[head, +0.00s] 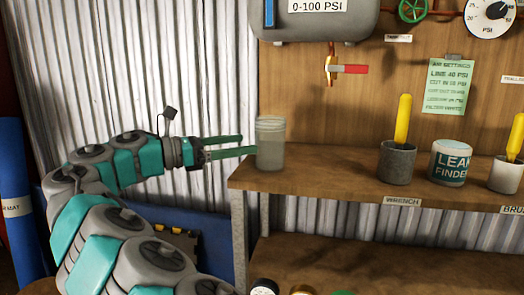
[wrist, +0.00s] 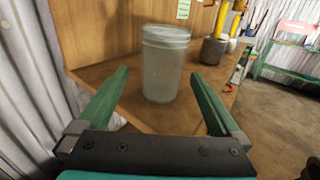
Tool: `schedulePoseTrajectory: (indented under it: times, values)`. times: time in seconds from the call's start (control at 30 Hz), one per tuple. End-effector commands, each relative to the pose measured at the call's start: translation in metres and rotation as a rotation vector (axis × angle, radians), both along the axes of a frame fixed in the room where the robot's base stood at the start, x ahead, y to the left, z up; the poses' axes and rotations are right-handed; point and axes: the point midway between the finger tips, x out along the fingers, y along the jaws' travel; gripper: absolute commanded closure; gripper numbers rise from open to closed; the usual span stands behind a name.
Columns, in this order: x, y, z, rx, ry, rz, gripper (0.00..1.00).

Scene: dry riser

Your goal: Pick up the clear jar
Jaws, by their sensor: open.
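The clear jar (head: 270,146) stands upright near the left end of the wooden shelf (head: 320,172). It is see-through with a ribbed lid. In the wrist view the jar (wrist: 164,68) stands ahead, between the lines of the two green fingers. My gripper (head: 248,145) is level with the jar and just left of it, with its fingers spread. In the wrist view my gripper (wrist: 160,85) is open and empty. Whether the fingertips reach past the jar's near side is hard to tell.
To the right on the shelf stand a grey cup (head: 397,163) with a yellow-handled tool, a "LEAK FINDER" tub (head: 451,163) and a white cup (head: 505,174) with another yellow handle. A valve with a red handle (head: 348,69) hangs above. The shelf between jar and grey cup is clear.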

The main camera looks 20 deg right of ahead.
Motion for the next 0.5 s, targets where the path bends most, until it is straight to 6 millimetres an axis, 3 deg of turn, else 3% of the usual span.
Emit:
schedulePoseTrajectory:
  times: [0.37, 0.5]
  values:
    - [-0.002, -0.034, 0.001, 0.002, -0.003, -0.003, 0.00]
    - [-0.004, -0.056, 0.000, 0.002, -0.001, -0.008, 0.00]
